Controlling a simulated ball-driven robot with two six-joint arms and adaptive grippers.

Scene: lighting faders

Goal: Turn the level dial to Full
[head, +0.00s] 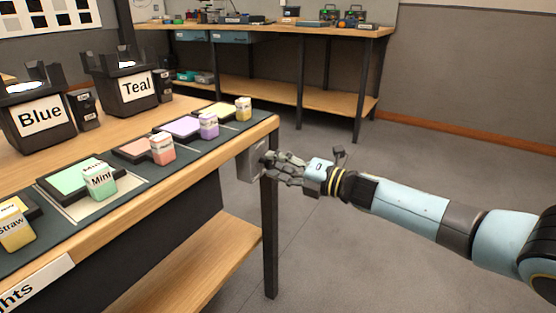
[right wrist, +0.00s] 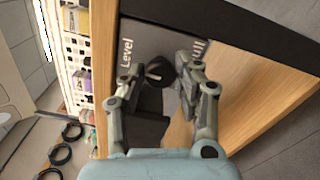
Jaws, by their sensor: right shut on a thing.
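The level dial (right wrist: 157,71) is a dark round knob on a grey panel (right wrist: 155,38) in the right wrist view. The word "Level" is printed beside it, and another word, partly hidden by a finger, looks like "Full". My right gripper (right wrist: 162,74) is shut on the dial, one finger on each side. Where the dial points is too small to tell. In the head view the panel is a grey box (head: 250,162) on the table's end, with my right gripper (head: 268,165) against it and the dial hidden. My left gripper is not in view.
The wooden table (head: 170,180) carries coloured pads and small labelled blocks, including a Mint block (head: 100,183). Blue (head: 40,118) and Teal (head: 130,88) fixtures stand behind. A workbench (head: 300,28) is at the back. The floor to the right is clear.

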